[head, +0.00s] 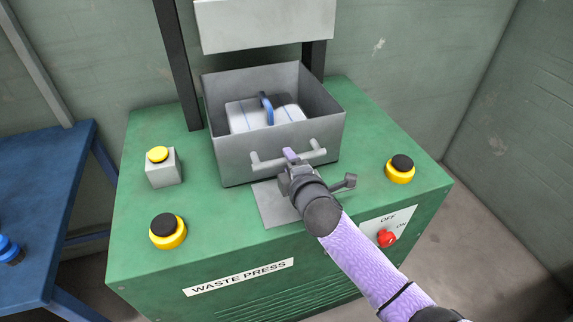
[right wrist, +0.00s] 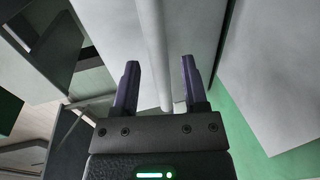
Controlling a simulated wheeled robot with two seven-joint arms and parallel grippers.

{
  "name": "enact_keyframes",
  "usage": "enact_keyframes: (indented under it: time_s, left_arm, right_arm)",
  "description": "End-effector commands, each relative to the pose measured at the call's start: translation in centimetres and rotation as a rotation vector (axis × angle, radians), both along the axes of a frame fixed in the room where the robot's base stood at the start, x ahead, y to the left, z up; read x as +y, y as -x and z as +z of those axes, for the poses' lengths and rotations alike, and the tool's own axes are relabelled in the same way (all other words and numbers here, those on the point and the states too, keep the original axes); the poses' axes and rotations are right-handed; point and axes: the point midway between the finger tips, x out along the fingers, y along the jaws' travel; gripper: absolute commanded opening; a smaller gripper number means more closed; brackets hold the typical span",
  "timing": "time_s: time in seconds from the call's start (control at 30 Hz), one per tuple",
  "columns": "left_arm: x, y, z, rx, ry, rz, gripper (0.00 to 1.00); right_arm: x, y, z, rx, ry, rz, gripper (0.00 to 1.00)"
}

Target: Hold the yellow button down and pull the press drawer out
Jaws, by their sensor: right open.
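The yellow button (head: 157,154) sits on top of a small grey box (head: 164,172) at the left of the green press top, with nothing on it. The grey press drawer (head: 222,155) is an open metal box with a bar handle (head: 268,163) on its front; a white bundle with a blue strap (head: 240,118) lies inside. My right gripper (head: 290,155) is at the middle of the handle. In the right wrist view the handle bar (right wrist: 152,50) runs between the two open fingers (right wrist: 160,85). My left gripper is not in view.
Black-topped yellow buttons (head: 168,231) stand at the front left and right (head: 400,169) of the green press (head: 135,245). A red switch (head: 386,238) is on its front. A pale press plate (head: 265,25) hangs above the drawer. A blue table (head: 40,190) stands at left.

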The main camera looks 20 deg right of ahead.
Motion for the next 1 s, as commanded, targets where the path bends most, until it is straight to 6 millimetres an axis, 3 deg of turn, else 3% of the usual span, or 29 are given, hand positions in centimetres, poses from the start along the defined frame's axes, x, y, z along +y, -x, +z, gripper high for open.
enact_keyframes:
  time_s: [0.17, 0.43, 0.7, 1.0]
  left_arm:
    - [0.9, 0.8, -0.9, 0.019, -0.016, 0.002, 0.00]
    - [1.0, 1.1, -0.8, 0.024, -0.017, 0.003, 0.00]
    - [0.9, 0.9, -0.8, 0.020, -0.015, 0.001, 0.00]
    - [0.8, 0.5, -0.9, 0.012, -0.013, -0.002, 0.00]
  right_arm:
    - [0.1, -1.8, -0.6, 0.001, -0.002, 0.001, 0.56]
    - [0.1, -2.1, -0.4, 0.001, -0.002, 0.000, 0.56]
    - [0.1, -2.1, -0.4, 0.001, -0.003, -0.001, 0.01]
    - [0.1, -2.0, -0.5, 0.002, -0.003, -0.001, 0.00]
